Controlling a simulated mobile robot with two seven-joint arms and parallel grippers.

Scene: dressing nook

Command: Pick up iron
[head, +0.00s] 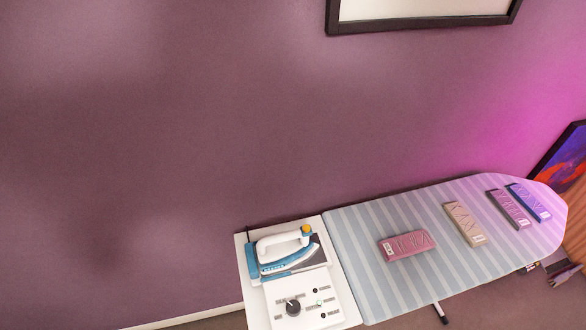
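The iron (284,251) is white and blue with a small orange-yellow part near the top of its handle. It rests on the white panel (256,310) at the left end of the ironing board. Its handle is on the upper side, and nothing covers it. Neither of my grippers shows in the head view, so I cannot see whether either is open or shut.
The striped ironing board (366,289) extends right along the purple wall. Several flat boxes lie on it, including a pink one (407,246) and a beige one (464,224). A control box (310,297) with a black knob sits just in front of the iron.

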